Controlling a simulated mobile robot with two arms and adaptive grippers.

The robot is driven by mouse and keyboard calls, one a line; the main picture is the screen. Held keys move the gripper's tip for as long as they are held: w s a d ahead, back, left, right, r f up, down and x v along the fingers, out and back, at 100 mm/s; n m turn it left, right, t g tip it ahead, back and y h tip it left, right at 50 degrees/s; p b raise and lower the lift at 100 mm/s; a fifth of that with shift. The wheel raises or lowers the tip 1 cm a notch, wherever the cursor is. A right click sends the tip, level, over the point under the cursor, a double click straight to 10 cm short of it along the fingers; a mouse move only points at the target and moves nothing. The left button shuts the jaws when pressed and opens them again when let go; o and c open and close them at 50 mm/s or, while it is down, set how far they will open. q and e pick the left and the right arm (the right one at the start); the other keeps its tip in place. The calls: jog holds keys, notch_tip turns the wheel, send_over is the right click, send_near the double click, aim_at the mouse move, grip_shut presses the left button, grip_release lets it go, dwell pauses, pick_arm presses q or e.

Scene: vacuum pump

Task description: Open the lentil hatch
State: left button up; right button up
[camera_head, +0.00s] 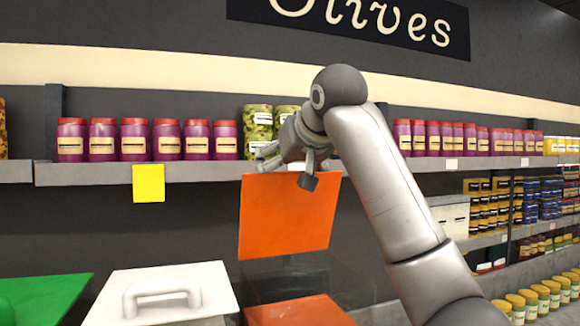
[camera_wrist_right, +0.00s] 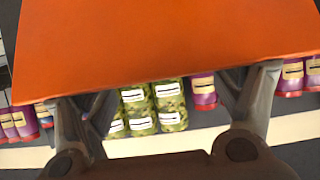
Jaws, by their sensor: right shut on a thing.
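An orange hatch lid (camera_head: 287,222) stands raised, close to upright, above a clear-sided bin (camera_head: 285,282) in the head view. No lentil label can be read on it. My right gripper (camera_head: 284,170) is at the lid's top edge and is shut on it. In the right wrist view the lid (camera_wrist_right: 165,40) fills the upper part, with a finger of my right gripper (camera_wrist_right: 165,90) at its edge on each side. The exact contact is partly hidden behind the lid. My left gripper is in neither view.
Left of the bin are a white lid with a handle (camera_head: 165,292) and a green lid (camera_head: 45,298), both down. Another orange panel (camera_head: 298,312) lies in front. A shelf (camera_head: 95,173) with purple jars (camera_head: 103,140) and camouflage-patterned cans (camera_head: 258,124) runs behind my gripper.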

jog(key=shift+w+a+f+g, duration=0.15)
jog(key=shift+f+g, duration=0.15)
jog(key=shift+f, duration=0.6)
jog(key=o, duration=1.2)
jog(key=shift+r, duration=0.3)
jog(key=r, duration=0.3)
jog(key=s+r, duration=0.1)
jog(key=r, duration=0.1)
jog(key=shift+d+r, duration=0.1)
jog(key=shift+d, duration=0.15)
jog(key=shift+s+d+r, duration=0.1)
jog(key=shift+s+r, duration=0.1)
jog(key=shift+r, duration=0.8)
jog(key=shift+s+d+r, duration=0.1)
jog(key=shift+s+r, duration=0.25)
jog(key=shift+r, duration=0.45)
jog(key=shift+s+d+r, duration=0.1)
jog(key=shift+s+r, duration=0.2)
jog(key=shift+r, duration=0.5)
jog(key=shift+s+d+r, duration=0.1)
jog(key=shift+s+r, duration=0.25)
jog(key=shift+r, duration=0.45)
jog(key=shift+w, duration=0.15)
